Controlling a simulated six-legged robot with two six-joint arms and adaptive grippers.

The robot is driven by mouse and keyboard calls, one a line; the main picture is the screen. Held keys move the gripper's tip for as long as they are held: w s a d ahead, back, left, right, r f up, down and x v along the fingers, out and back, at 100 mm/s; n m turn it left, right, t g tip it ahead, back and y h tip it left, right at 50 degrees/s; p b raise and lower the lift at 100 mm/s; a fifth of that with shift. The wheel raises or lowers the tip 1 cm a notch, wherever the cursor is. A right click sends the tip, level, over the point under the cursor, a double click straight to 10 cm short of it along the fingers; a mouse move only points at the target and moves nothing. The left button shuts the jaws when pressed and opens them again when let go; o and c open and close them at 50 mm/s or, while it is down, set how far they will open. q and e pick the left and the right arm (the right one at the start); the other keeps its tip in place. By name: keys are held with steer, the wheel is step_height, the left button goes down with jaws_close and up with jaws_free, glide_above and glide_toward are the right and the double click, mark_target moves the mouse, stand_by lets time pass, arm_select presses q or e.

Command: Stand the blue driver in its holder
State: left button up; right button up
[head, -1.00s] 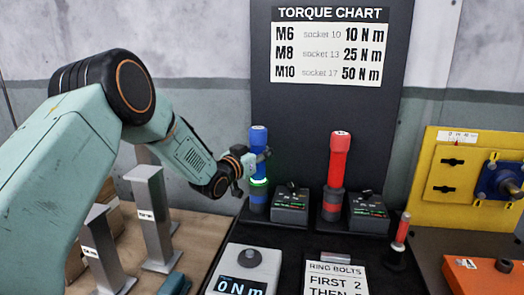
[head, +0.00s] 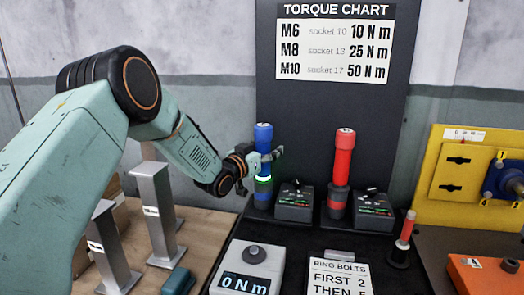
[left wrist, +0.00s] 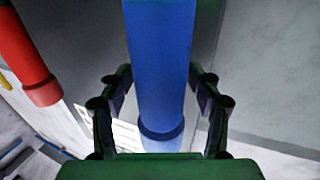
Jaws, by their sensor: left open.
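The blue driver (head: 263,138) stands upright in its holder (head: 262,199) at the back of the bench, with a lit green ring at the joint. My left gripper (head: 262,160) is at the driver's shaft, just above the green ring. In the left wrist view the blue driver (left wrist: 160,70) runs between the two spread fingers of my left gripper (left wrist: 160,105), with gaps on both sides. The gripper is open. My right gripper is in no view.
A red driver (head: 342,160) stands upright to the right of the blue one. Dark boxes (head: 294,203) stand beside the holders. Grey posts (head: 155,210) stand at left, close under my left arm. A 0 N m display unit (head: 246,270) is in front.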

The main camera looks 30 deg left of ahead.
arm_select(q)
steer(key=s+a, duration=0.1)
steer(key=s, duration=1)
steer(key=shift+s+a+r, duration=0.15)
steer(key=shift+s+a, duration=0.05)
steer(key=shift+s, duration=0.15)
